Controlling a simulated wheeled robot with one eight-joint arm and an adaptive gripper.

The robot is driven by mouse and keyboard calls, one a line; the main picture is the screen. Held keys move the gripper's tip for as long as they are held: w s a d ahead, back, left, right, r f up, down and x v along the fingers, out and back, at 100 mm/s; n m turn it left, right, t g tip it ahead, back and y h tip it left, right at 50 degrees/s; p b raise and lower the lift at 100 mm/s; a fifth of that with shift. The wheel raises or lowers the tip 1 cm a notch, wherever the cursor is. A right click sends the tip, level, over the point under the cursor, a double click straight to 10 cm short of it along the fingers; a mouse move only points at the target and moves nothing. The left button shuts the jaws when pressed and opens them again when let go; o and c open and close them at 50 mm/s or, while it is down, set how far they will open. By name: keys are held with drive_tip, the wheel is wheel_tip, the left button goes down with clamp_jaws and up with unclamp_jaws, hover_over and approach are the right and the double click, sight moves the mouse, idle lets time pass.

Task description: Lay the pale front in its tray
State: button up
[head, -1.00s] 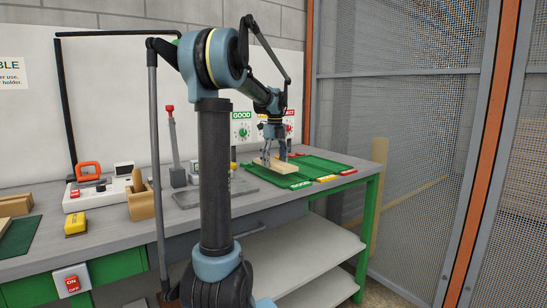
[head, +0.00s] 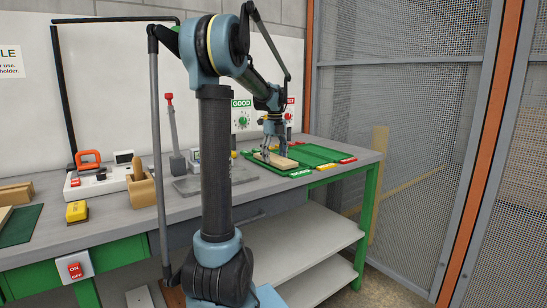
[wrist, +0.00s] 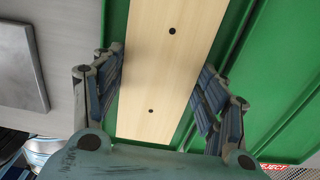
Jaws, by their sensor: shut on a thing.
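The pale front (head: 280,160) is a light wooden board, seen at the green tray (head: 309,163) on the right part of the bench. My gripper (head: 276,154) is shut on it from above, one finger at each long edge. In the wrist view the board (wrist: 172,65) runs between the fingers and shows two dark holes. Green tray floor (wrist: 237,45) shows on both sides of it. The board looks low over the left compartment, by the GOOD label (head: 300,173). I cannot tell whether it touches the floor; its underside is hidden.
A grey plate (head: 202,184) lies on the bench left of the tray; it shows in the wrist view too (wrist: 18,65). A red REJECT label (wrist: 271,169) marks the other compartment. A mesh fence (head: 420,110) stands to the right. The tray's right part is empty.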

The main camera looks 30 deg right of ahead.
drive_tip(key=shift+f, duration=0.3)
drive_tip(key=o, duration=1.3)
drive_tip(key=shift+r, duration=0.1)
wheel_tip(320, 180, up, 12)
idle(0.4)
